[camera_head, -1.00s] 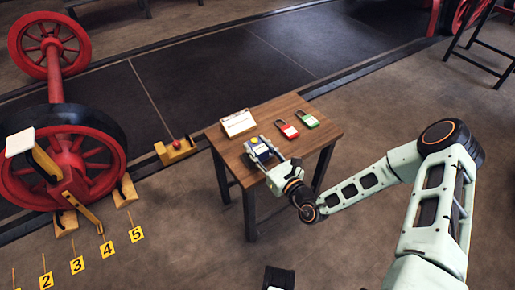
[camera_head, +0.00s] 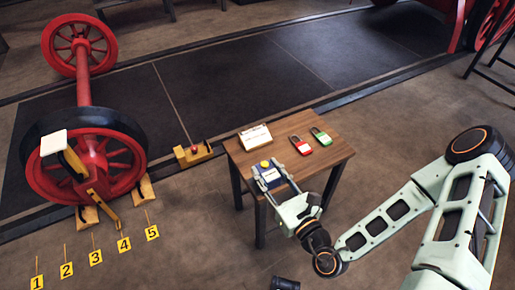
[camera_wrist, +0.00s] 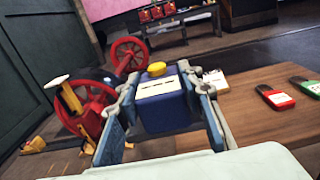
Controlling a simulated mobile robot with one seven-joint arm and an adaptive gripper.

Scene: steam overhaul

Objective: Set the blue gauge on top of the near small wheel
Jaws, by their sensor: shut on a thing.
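The blue gauge (camera_head: 268,179), a blue box with a pale panel and a yellow knob on top, is between the fingers of my gripper (camera_head: 270,172), which is shut on it. It shows large and fairly upright in the wrist view (camera_wrist: 163,112), with a finger on each side. It is at the left front edge of the wooden table; whether it is clear of the top is hard to tell. The near small wheel (camera_head: 122,158), red and spoked, stands well to the left, apart from the gauge. A pale flat plate on a yellow arm (camera_head: 54,143) is by this wheel.
The wooden table (camera_head: 322,157) bears a white card (camera_head: 255,137), a red tag (camera_head: 300,145) and a green tag (camera_head: 321,136). A yellow block with a red knob (camera_head: 193,153) lies between table and wheel. Numbered yellow markers (camera_head: 124,244) stand on the floor. The far wheel (camera_head: 80,46) is at back left.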

